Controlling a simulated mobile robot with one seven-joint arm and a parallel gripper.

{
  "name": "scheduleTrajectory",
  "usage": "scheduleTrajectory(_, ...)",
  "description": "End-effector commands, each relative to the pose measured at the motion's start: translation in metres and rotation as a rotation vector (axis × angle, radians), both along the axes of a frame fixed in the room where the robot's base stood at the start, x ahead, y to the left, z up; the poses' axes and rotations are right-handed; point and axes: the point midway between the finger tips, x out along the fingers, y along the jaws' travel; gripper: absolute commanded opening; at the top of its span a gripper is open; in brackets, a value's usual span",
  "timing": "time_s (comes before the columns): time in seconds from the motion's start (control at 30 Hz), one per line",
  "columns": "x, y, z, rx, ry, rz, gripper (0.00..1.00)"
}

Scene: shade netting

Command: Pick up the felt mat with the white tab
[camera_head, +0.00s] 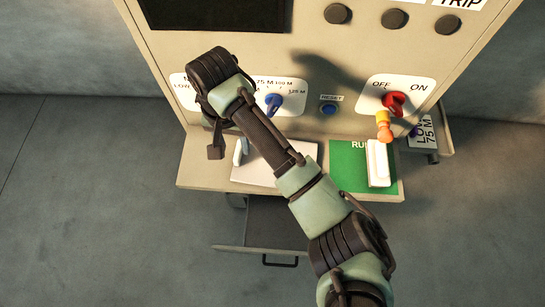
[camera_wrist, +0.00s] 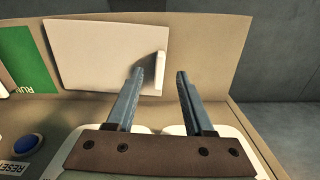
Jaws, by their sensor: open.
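A flat pale mat (camera_head: 262,177) lies on the shelf of the panel, partly hidden by my arm in the head view. A white tab (camera_head: 240,151) stands up at its left edge. The wrist view shows the mat (camera_wrist: 100,48) and the tab (camera_wrist: 160,72) at its right edge. My gripper (camera_wrist: 160,74) is open, its two fingers pointing toward the shelf. The tab appears between the fingertips in the wrist view; I cannot tell how far beyond them it lies. In the head view, my gripper (camera_head: 215,150) is just left of the tab. Nothing is held.
A green area (camera_head: 347,178) marked with letters lies right of the mat, with a white block (camera_head: 378,163) on it. The upright panel behind has a blue knob (camera_head: 273,103), a blue reset button (camera_head: 328,109) and a red switch (camera_head: 395,101). A drawer (camera_head: 275,222) is below.

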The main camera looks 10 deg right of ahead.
Motion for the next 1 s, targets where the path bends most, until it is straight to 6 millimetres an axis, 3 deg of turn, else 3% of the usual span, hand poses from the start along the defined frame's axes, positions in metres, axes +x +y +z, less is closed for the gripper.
scheduleTrajectory(0.3,0.003,-0.003,-0.038,0.0,0.002,-0.001,0.53)
scheduleTrajectory(0.57,0.004,-0.002,-0.042,0.001,0.0,0.0,0.53)
scheduleTrajectory(0.87,0.004,-0.002,-0.042,0.001,0.0,0.0,0.0)
scheduleTrajectory(1.0,0.004,-0.002,-0.042,0.0,0.0,0.0,0.0)
